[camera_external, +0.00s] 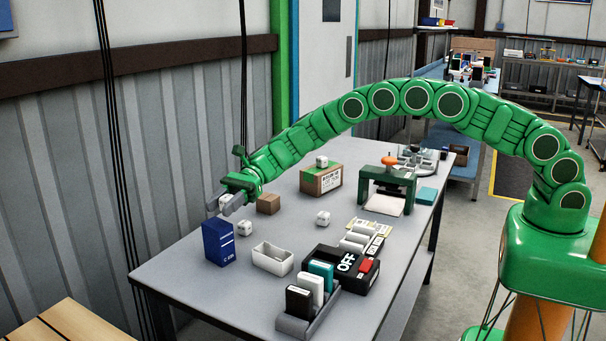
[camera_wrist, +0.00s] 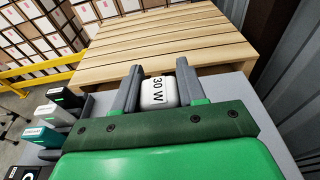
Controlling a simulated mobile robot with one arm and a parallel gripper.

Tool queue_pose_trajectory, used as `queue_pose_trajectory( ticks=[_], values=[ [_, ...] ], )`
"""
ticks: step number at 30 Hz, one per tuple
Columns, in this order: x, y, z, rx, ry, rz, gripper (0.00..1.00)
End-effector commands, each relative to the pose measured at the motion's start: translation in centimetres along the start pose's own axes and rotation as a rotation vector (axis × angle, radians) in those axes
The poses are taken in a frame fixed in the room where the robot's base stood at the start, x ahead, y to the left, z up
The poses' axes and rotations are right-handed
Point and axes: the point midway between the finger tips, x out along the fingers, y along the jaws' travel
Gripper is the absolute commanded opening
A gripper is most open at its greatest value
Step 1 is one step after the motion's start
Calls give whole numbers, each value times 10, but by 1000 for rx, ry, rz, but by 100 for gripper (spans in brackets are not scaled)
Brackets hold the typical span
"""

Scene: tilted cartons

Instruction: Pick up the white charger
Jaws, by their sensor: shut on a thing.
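A white charger marked "30 W" (camera_wrist: 158,93) sits between the two grey fingers of my gripper (camera_wrist: 160,78) in the wrist view. My gripper is shut on it, with one finger against each side. In the external view my gripper (camera_external: 225,205) is at the far left end of the table, above and beside the blue box (camera_external: 217,244). The held charger is mostly hidden by the fingers there. Similar small white cubes stand on the table near the blue box (camera_external: 244,228), at mid-table (camera_external: 323,218) and on a cardboard carton (camera_external: 321,161).
A small brown carton (camera_external: 268,204) and a larger carton (camera_external: 309,181) stand behind. A white open tray (camera_external: 272,258), a black "OFF" box (camera_external: 324,257) and a grey rack (camera_external: 296,328) with upright slabs are nearer. A wooden pallet (camera_wrist: 165,42) lies beyond the table edge.

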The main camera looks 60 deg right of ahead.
Motion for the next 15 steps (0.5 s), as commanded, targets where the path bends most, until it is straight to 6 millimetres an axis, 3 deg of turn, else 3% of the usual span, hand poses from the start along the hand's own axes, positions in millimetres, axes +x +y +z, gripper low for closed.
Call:
queue_pose_trajectory(
  ticks=[15],
  values=[
    [-30, 40, 46, 1, -2, 0, 4]
  ],
)
